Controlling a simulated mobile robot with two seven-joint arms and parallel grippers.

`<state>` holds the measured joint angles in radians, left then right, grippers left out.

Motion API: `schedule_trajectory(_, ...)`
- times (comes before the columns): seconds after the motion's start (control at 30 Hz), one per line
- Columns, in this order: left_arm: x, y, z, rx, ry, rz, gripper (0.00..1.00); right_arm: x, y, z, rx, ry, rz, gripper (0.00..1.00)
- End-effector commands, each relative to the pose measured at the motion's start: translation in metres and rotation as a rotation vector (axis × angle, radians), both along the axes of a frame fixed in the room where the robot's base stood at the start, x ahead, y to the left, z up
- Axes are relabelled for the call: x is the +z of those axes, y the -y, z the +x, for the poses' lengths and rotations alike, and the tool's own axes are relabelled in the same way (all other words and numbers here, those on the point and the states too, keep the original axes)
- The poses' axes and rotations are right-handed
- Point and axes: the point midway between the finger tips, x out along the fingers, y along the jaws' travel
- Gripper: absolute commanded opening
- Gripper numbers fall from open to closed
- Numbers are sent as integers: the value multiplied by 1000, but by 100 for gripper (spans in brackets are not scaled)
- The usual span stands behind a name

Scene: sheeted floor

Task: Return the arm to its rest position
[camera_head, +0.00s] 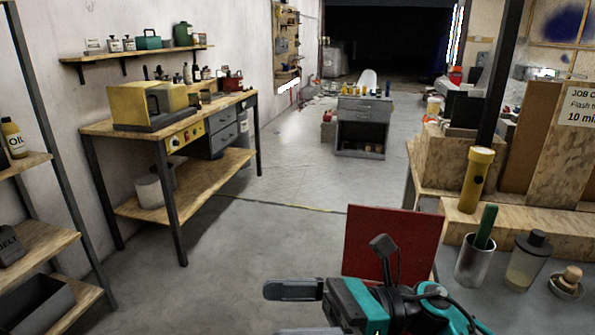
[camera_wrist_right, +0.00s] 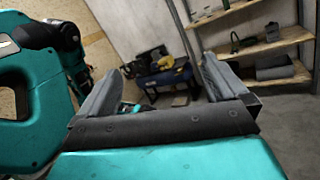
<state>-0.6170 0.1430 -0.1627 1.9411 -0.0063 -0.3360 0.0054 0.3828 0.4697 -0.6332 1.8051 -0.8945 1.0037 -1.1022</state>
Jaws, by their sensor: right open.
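My right gripper (camera_head: 290,311) is low in the middle of the head view, its two grey fingers pointing left and spread apart. In the right wrist view the gripper (camera_wrist_right: 158,88) shows both fingers wide apart with nothing between them. The teal and black wrist behind it is partly cut off by the bottom edge of the head view. My left gripper is not seen in either view.
A red panel (camera_head: 385,238) stands just behind my right wrist. A bench at right holds a flashlight (camera_head: 476,181), a metal cup (camera_head: 473,264) and a lidded jar (camera_head: 524,263). A workbench (camera_head: 190,205) and shelves (camera_head: 30,240) stand left. Floor (camera_head: 250,245) between is clear.

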Motion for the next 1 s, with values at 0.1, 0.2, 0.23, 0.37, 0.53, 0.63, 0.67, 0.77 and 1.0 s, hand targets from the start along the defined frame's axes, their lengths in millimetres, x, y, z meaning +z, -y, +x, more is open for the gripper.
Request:
schedule_trajectory(0.1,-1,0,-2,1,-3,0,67,-1,11,25,-173,-474,218,100)
schedule_trajectory(0.2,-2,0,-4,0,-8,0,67,-22,36,49,-301,-884,407,100)
schedule_trajectory(0.23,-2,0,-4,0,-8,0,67,-32,46,55,-339,-1008,467,100)
schedule_trajectory(0.37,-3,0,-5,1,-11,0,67,-98,92,66,-483,-1548,746,100)
schedule_trajectory(0.53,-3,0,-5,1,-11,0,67,-204,147,30,-649,-2159,1145,100)
schedule_trajectory(0.63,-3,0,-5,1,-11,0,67,-250,167,-3,-720,-2397,1347,100)
schedule_trajectory(0.67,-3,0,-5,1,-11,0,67,-261,171,-13,-737,-2452,1400,100)
schedule_trajectory(0.77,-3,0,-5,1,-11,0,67,-286,180,-38,-778,-2579,1534,100)
schedule_trajectory(1.0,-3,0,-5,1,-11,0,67,-302,185,-57,767,2524,-1550,100)
